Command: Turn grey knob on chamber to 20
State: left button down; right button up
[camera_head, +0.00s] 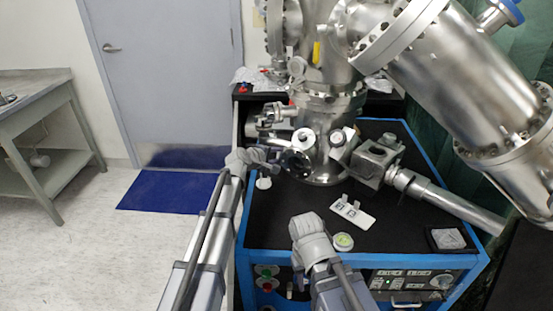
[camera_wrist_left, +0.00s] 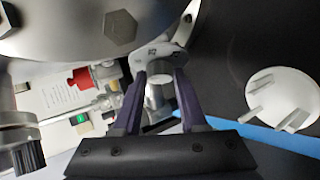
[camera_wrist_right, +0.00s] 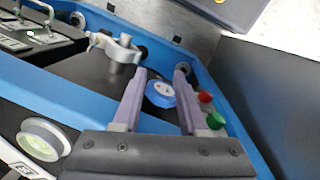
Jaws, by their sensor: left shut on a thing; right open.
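My left gripper (camera_head: 272,158) is at the lower left side of the metal chamber (camera_head: 322,150). In the left wrist view its fingers (camera_wrist_left: 162,82) are shut on a short grey cylindrical knob (camera_wrist_left: 158,92), in front of a round bolted flange (camera_wrist_left: 160,55). In the head view the gripper hides this knob, and I cannot read any number on it. My right gripper (camera_head: 303,222) is over the front of the black table top, left of a small green-and-white round item (camera_head: 343,241). In the right wrist view its fingers (camera_wrist_right: 160,75) are open and apart, with nothing held.
A white card (camera_head: 353,211) and a dark square tray (camera_head: 447,239) lie on the blue-edged cart (camera_head: 285,222). A large metal tube (camera_head: 465,80) slants over the right side. A round white-and-blue item (camera_wrist_right: 163,92) shows beyond the right fingers. Red and green buttons (camera_wrist_right: 210,110) are nearby.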

pick_arm(q)
jog(key=shift+c, duration=2.2)
grip_release()
